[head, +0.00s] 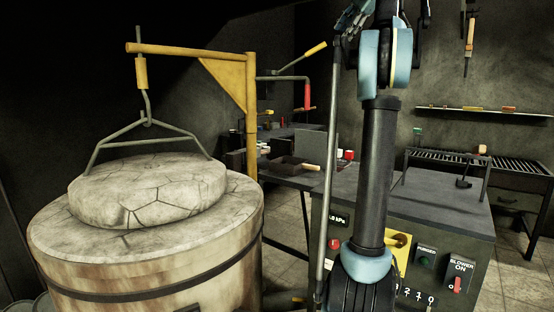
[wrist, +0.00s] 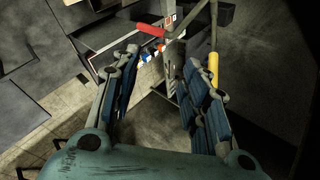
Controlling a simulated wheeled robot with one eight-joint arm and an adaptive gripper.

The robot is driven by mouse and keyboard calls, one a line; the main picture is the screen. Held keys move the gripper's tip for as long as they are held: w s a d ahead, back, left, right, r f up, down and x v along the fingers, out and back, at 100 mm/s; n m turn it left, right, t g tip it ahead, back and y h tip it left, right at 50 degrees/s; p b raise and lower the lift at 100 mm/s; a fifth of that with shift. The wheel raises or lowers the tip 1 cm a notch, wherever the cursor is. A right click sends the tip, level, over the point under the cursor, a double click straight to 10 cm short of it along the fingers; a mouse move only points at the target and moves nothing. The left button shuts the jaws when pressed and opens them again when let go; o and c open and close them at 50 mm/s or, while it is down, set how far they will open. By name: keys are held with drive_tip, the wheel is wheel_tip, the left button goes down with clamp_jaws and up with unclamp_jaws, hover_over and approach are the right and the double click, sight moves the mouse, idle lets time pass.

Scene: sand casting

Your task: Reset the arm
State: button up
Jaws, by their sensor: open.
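My arm rises through the middle of the head view, in front of the control cabinet. My gripper (wrist: 160,66) is open in the wrist view, with its two blue-padded fingers apart and nothing between them. In the head view only part of the gripper (head: 354,18) shows, at the top edge beside the blue wrist joint. Beyond the fingers, the wrist view shows a red handle (wrist: 150,30) and a yellow handle (wrist: 214,66), both apart from the gripper as far as I can tell.
A round furnace (head: 150,262) with a cracked stone lid (head: 150,190) stands at left under a yellow hoist arm (head: 190,52). A control cabinet (head: 450,215) with switches stands behind my arm. A workbench (head: 290,178) and a wall shelf (head: 485,113) are farther back.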

drive_tip(key=s+a+f+n+g+h, duration=0.1)
drive_tip(key=s+f+n, duration=0.3)
drive_tip(key=s+f, duration=0.9)
drive_tip(key=s+a+f+n+g+h, duration=0.2)
drive_tip(key=s+f, duration=1.2)
drive_tip(key=f, duration=2)
drive_tip(key=s+a+f+n+g+h, duration=0.2)
drive_tip(key=s+a+f+n, duration=0.2)
drive_tip(key=s+f, duration=0.9)
wheel_tip(320, 180, down, 12)
drive_tip(key=n, duration=0.2)
drive_tip(key=shift+s+r+n+g, duration=0.2)
drive_tip(key=shift+s+n+g, duration=0.1)
drive_tip(key=shift+s+n, duration=0.1)
drive_tip(key=shift+w+f, duration=0.2)
drive_tip(key=shift+w, duration=0.25)
